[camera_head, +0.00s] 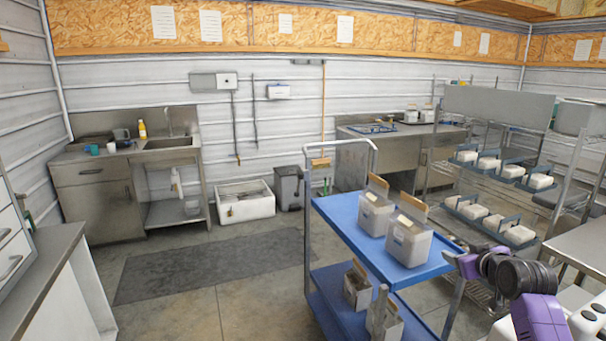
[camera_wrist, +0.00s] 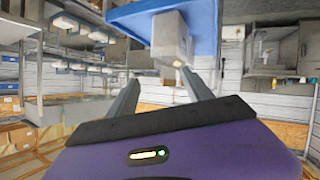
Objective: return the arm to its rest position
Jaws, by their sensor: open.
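My arm, purple and black, shows at the lower right of the head view, with the wrist end close to the near right corner of the blue cart (camera_head: 345,225). My gripper (camera_wrist: 160,78) is open in the wrist view, its two dark fingers spread wide with nothing held between them. The wrist view is upside down. A pale container (camera_wrist: 172,38) on the blue cart (camera_wrist: 215,18) appears beyond the fingers, apart from them. How far the fingertips are from the cart is hard to tell.
Two open-topped containers (camera_head: 409,242) (camera_head: 376,213) stand on the cart's top shelf, and more sit on its lower shelf. A wire rack (camera_head: 490,185) with trays of white tubs stands at right. A steel table (camera_head: 585,245) is close at far right. Floor left of the cart is clear.

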